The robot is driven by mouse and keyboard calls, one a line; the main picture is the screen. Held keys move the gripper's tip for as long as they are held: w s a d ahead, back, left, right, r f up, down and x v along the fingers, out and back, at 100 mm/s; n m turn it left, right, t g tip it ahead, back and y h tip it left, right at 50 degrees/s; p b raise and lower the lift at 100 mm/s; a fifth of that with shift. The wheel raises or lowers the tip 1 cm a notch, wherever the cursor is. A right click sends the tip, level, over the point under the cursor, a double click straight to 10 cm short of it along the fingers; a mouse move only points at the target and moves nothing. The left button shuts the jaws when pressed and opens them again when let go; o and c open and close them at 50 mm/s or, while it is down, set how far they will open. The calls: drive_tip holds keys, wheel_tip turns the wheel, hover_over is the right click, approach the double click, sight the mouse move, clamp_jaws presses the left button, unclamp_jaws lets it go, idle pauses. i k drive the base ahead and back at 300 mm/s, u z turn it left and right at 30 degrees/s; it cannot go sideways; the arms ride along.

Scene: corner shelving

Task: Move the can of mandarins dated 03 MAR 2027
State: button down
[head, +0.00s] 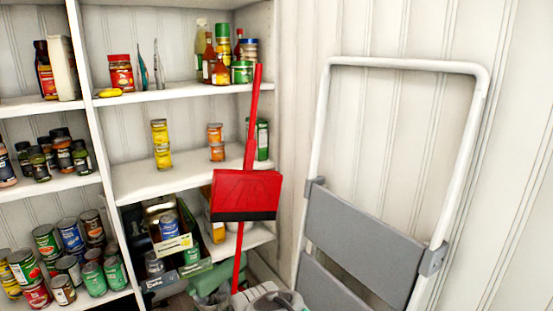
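Two small orange cans are stacked on the middle shelf of the right-hand bay, an upper orange can (215,132) and a lower orange can (217,152). They may be mandarins, but their labels and any dates are too small to read. To their left is a stack of yellow cans (161,145), also unreadable. I cannot tell which can carries 03 MAR 2027. My gripper is not recognisable in the head view.
A red broom or dustpan (246,190) stands upright before the shelves, just right of the orange cans, partly covering a green box (262,140). A folded grey step ladder (365,250) leans at right. The middle shelf (150,183) has bare room at its front.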

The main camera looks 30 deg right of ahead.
sight(217, 153)
drive_tip(key=u, duration=0.5)
drive_tip(key=i, duration=0.45)
drive_tip(key=u, duration=0.75)
drive_tip(key=i, duration=1.1)
drive_tip(key=z, duration=0.2)
